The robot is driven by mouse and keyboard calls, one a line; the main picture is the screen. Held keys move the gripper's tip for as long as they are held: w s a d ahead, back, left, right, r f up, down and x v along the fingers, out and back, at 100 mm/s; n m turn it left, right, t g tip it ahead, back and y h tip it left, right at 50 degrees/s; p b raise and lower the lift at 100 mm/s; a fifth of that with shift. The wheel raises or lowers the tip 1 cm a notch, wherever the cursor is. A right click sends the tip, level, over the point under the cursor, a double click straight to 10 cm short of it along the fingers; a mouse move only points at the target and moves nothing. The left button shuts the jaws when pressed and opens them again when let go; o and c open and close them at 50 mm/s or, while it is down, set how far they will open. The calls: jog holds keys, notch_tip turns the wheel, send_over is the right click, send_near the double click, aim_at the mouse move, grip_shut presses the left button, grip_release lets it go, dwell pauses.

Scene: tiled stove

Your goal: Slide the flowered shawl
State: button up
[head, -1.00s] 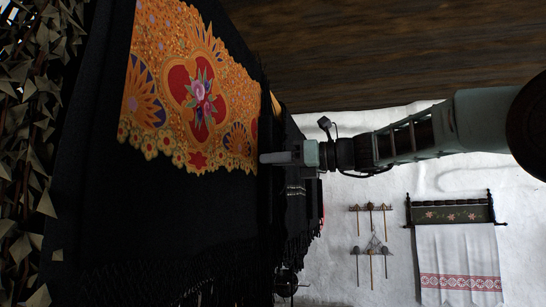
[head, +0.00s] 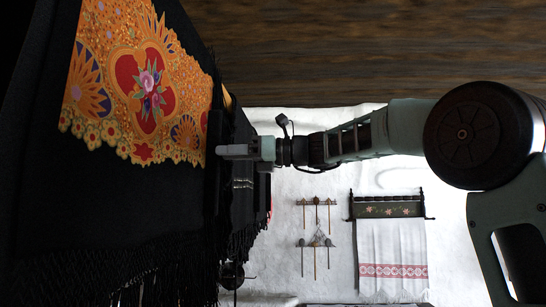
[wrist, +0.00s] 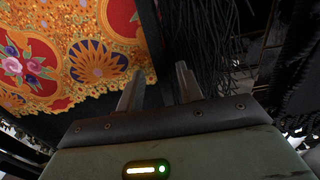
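The flowered shawl (head: 150,85), with an orange panel of red hearts, pink roses and scalloped edging, hangs among black cloth at the left of the head view. It also fills the upper left of the wrist view (wrist: 95,62). My gripper (head: 228,150) reaches in from the right, its tip close to the panel's right edge. In the wrist view my gripper (wrist: 160,88) has its two fingers apart, with dark cloth behind the gap and nothing clearly held. I cannot tell whether a finger touches the cloth.
Black fringed cloth (head: 150,255) hangs below the panel, with more dark fringe (wrist: 215,40) beyond my fingers. A wooden surface (head: 380,50) spans the top. On the white wall are a rack of utensils (head: 317,202) and an embroidered towel (head: 392,245).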

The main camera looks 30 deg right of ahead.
jog(key=b+v, duration=0.4)
jog(key=v, duration=1.1)
jog(key=shift+d, duration=0.1)
